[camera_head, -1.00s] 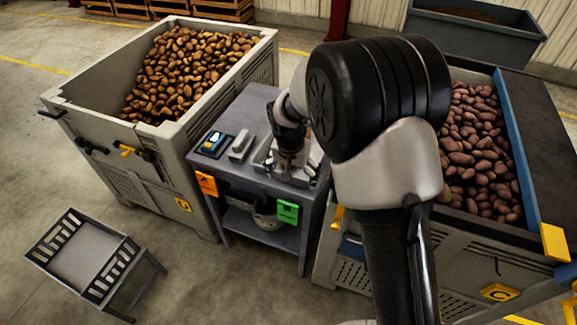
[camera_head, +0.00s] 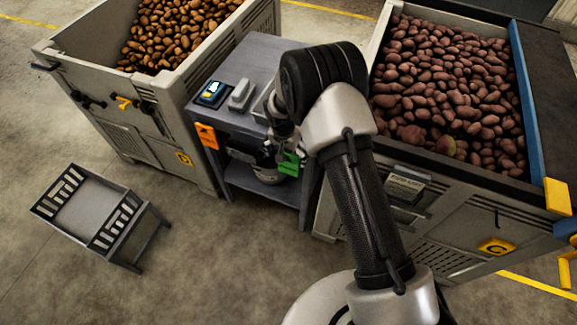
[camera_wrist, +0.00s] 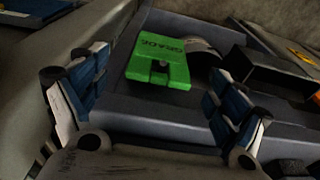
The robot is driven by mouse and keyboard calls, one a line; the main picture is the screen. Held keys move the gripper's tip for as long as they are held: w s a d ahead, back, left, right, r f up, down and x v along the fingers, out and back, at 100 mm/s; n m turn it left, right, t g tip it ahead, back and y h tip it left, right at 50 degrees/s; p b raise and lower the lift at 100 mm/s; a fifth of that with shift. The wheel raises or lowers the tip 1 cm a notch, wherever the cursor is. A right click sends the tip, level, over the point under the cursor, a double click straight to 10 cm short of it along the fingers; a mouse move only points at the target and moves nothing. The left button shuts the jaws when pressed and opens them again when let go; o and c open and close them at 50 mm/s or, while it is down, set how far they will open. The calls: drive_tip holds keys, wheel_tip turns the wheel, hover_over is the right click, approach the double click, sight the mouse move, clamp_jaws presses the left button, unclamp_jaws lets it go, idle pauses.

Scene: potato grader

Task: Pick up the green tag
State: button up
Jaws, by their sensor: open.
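The green tag (camera_head: 289,163) hangs at the front edge of the grey table, toward its right side. In the wrist view the green tag (camera_wrist: 159,62) shows its face with dark lettering and a small dark clip or hole at its lower middle. My gripper (camera_wrist: 150,105) is open and empty, its two blue-padded fingers on either side of the tag's line, with the tag ahead of them and apart from both. In the head view my arm hides most of the gripper beside the tag.
An orange tag (camera_head: 207,136) hangs at the table's left corner. The grey table (camera_head: 254,55) holds a blue device (camera_head: 212,93) and a grey block (camera_head: 242,95). Potato bins stand left (camera_head: 165,101) and right (camera_head: 455,215). A small slatted stand (camera_head: 88,210) is on the floor.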

sight(288, 158)
drive_tip(key=shift+w+d+f+b, duration=0.1)
drive_tip(key=shift+w+f+b, duration=0.2)
drive_tip(key=shift+f, duration=0.6)
drive_tip(key=shift+w+a+f+b, duration=0.15)
drive_tip(key=shift+f+b, duration=0.25)
drive_tip(key=shift+f, duration=0.45)
drive_tip(key=shift+w+d+f+b, duration=0.15)
drive_tip(key=shift+w+f+b, duration=0.15)
drive_tip(key=shift+f, duration=0.6)
drive_tip(key=shift+r, duration=0.1)
drive_tip(key=shift+s, duration=0.1)
drive_tip(key=shift+c, duration=0.2)
drive_tip(key=c, duration=1.1)
